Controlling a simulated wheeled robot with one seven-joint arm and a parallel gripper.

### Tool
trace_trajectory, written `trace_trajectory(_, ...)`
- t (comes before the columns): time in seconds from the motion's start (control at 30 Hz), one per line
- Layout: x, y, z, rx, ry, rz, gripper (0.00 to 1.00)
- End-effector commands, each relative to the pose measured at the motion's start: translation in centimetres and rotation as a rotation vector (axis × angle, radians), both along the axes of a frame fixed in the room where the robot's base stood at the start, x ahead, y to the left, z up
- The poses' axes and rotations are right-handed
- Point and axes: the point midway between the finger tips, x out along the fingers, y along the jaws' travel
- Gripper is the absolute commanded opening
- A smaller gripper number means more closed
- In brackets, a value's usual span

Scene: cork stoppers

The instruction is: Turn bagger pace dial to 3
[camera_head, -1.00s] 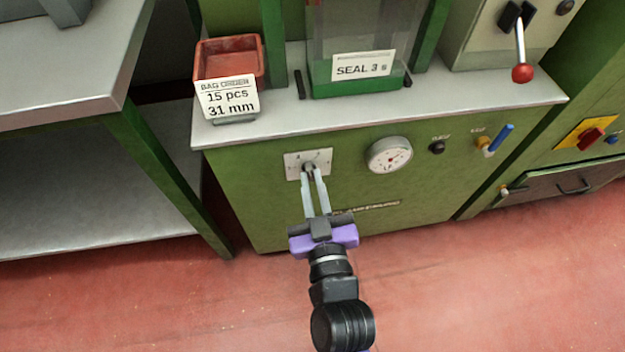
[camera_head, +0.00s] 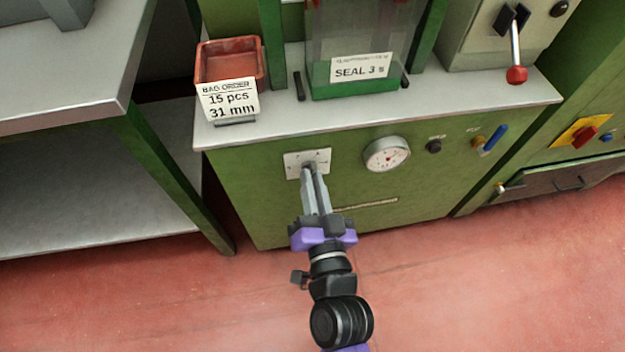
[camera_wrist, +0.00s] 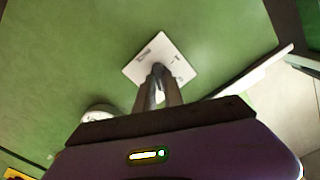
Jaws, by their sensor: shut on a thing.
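The pace dial is a small dark knob (camera_wrist: 158,69) on a white square plate (camera_head: 293,160) with faint marks, on the green front panel of the bagger. The plate also shows in the wrist view (camera_wrist: 180,62), tilted. My gripper (camera_head: 309,172) reaches up to the plate from below, and its fingers are shut on the knob. In the head view the fingers hide most of the knob. The numbers on the plate are too small to read, so I cannot tell the dial's setting.
A round white gauge (camera_head: 387,154) sits right of the plate, then a black knob (camera_head: 433,146) and a blue-handled valve (camera_head: 495,138). Above, the metal top (camera_head: 285,118) carries a red tray (camera_head: 230,62) and an order card (camera_head: 229,100). A grey table (camera_head: 75,85) stands at left.

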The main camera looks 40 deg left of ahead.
Motion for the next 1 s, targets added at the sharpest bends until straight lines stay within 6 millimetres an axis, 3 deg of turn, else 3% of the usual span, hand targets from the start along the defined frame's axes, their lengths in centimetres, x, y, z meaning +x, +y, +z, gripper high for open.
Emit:
trace_trajectory(0.47,0.02,-0.04,0.03,0.01,0.011,0.0,0.0)
trace_trajectory(0.5,0.02,-0.04,0.03,0.01,0.011,0.0,0.15)
trace_trajectory(0.6,0.01,-0.04,0.02,0.01,0.011,0.0,0.34)
trace_trajectory(1.0,-0.33,-0.38,-0.13,0.011,0.013,-0.001,0.35)
